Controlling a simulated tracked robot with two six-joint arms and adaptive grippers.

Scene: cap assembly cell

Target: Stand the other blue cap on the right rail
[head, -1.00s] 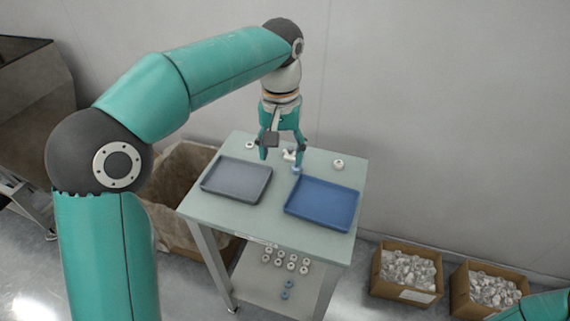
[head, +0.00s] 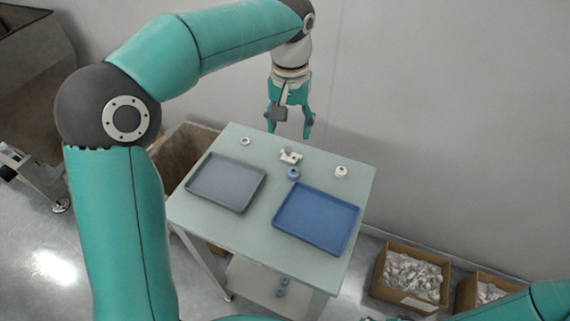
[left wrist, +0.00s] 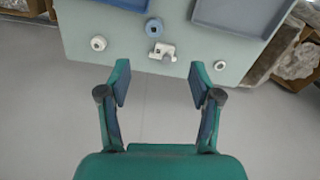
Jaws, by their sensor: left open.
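One blue cap (head: 293,173) sits on the table top just in front of a small white fixture (head: 290,156). In the left wrist view the blue cap (left wrist: 154,27) and the white fixture (left wrist: 162,51) stand apart from my fingers. My left gripper (head: 290,132) is open and empty, beyond the table's far edge; its spread fingers (left wrist: 158,82) have bare floor between them. I cannot make out a right rail for certain. My right gripper is out of view; only part of that arm shows at lower right.
A grey tray (head: 195,190) and a blue tray (head: 279,225) lie on the table (head: 225,230). A white ring-shaped piece (head: 245,141) is at the back left and another (head: 341,171) at the right. Boxes of clear pieces (head: 405,301) stand on the floor.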

